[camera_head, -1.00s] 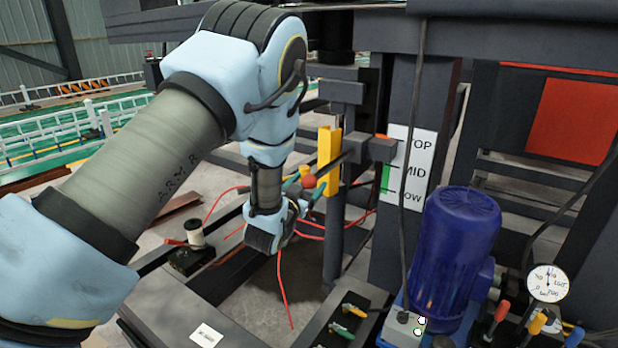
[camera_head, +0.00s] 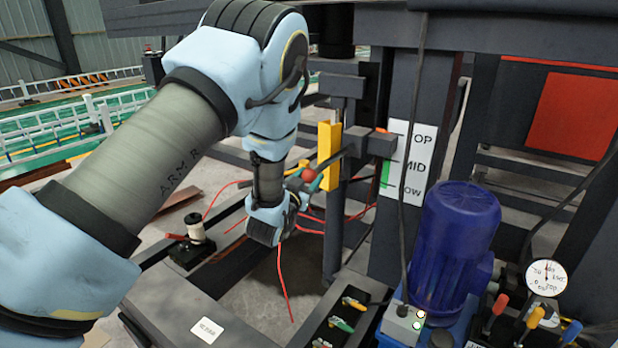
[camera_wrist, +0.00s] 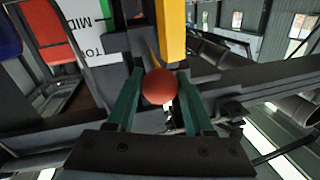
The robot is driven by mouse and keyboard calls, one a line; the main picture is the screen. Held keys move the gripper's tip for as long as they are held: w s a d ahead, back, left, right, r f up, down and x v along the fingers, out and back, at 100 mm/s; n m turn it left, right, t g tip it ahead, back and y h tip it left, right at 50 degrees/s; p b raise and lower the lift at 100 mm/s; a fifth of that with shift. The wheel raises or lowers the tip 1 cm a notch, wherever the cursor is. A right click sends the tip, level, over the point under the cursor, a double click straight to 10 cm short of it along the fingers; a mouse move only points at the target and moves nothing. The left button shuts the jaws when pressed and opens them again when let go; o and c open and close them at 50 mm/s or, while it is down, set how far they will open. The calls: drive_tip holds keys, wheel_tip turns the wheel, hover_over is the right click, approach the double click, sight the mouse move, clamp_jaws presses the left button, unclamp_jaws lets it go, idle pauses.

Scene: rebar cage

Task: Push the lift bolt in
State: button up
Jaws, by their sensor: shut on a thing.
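The lift bolt shows as a round red knob (camera_head: 309,176) on a dark bar beside a yellow upright block (camera_head: 329,156) on the rig. In the wrist view the red knob (camera_wrist: 160,86) sits between the two green fingers of my gripper (camera_wrist: 160,92), which is shut on it. The yellow block (camera_wrist: 172,30) stands just beyond the knob. In the head view my gripper (camera_head: 305,178) reaches the knob from the left, and my wrist partly hides the fingers. How deep the bolt sits cannot be told.
A TOP/MID/LOW label (camera_head: 408,163) is on the dark post right of the yellow block. A blue motor (camera_head: 455,245), a gauge (camera_head: 546,278) and coloured levers (camera_head: 496,312) stand at the lower right. Red cables (camera_head: 283,280) hang below my wrist. A small spool (camera_head: 195,228) lies left.

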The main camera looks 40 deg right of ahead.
sight(319, 169)
clamp_jaws()
drive_tip(key=shift+d+f+b, duration=0.1)
drive_tip(key=shift+d+b, duration=0.25)
drive_tip(key=x, duration=0.1)
drive_tip(key=b+x, duration=0.2)
drive_tip(key=shift+s+d, duration=0.1)
drive_tip(key=shift+d, duration=0.35)
drive_tip(key=shift+d+r, duration=0.2)
drive_tip(key=o, duration=1.1)
unclamp_jaws()
drive_tip(key=shift+d, duration=0.1)
